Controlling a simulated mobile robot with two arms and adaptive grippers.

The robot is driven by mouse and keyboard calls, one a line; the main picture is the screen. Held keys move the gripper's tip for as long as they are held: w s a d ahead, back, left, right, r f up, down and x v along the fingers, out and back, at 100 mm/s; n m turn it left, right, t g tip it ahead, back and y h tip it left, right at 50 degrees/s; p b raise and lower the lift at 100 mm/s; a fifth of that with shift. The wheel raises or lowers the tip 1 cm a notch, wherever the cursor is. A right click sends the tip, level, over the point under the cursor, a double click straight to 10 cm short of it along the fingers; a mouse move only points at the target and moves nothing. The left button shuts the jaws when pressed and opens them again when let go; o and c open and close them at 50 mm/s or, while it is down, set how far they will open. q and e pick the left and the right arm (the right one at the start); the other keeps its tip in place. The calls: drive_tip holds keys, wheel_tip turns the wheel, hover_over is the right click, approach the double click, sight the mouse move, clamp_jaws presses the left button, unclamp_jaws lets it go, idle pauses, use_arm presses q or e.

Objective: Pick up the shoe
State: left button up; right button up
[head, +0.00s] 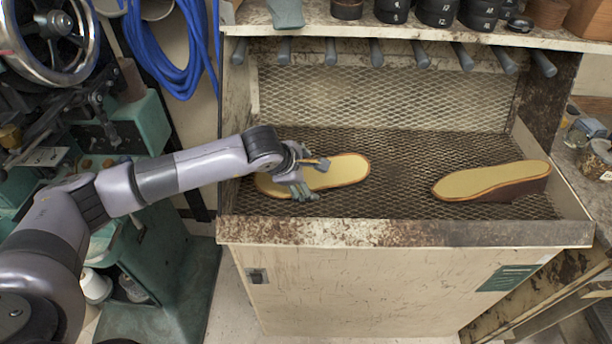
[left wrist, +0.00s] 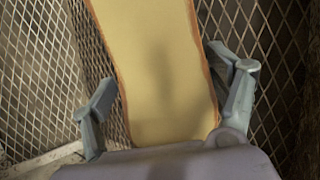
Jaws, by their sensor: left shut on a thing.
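A shoe piece (head: 343,169) with a flat yellow sole face and brown edge lies sole up on the mesh surface of the cabinet, left of its middle. My left gripper (head: 309,179) is over its waist and shut on it, with one finger on each side. The shoe also shows in the left wrist view (left wrist: 160,70), between the two fingers of the gripper (left wrist: 166,110). A second, similar shoe piece (head: 492,181) lies at the right of the mesh, with a dark brown side. My right gripper is not in view.
The cabinet has a raised front lip (head: 400,234) and side walls. Above the mesh is a shelf (head: 400,29) with dark round tins, and a row of grey handles hangs under it. Free mesh lies between the two shoes. A green machine (head: 125,130) stands at left.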

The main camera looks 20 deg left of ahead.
use_arm(q)
drive_tip(key=c, duration=0.4)
drive_tip(key=shift+r, duration=0.1)
